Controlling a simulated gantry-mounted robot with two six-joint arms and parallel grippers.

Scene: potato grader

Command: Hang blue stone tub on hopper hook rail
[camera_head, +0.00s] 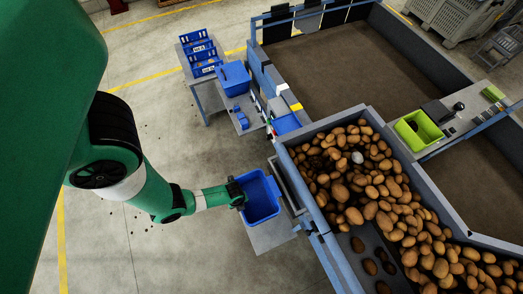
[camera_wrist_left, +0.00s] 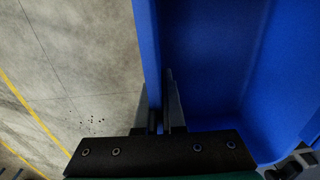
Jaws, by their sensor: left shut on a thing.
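The blue stone tub (camera_head: 262,203) is an open-topped plastic tub just left of the potato hopper (camera_head: 322,226). My left gripper (camera_head: 238,193) comes in from the left and is shut on the tub's left wall. In the left wrist view the gripper (camera_wrist_left: 162,115) straddles the wall of the tub (camera_wrist_left: 148,45), with one finger inside and one outside. The part of the tub's inside that shows is bare. I cannot tell whether the tub rests on the grey stand below or hangs above it. The hook rail is not clearly distinguishable along the hopper's side.
A grey stand (camera_head: 268,238) is under the tub, against the hopper. Potatoes (camera_head: 375,185) fill much of the hopper. Further back, a second blue bin (camera_head: 234,76) and blue crates (camera_head: 198,50) sit on low tables. Open concrete floor lies left of the hopper.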

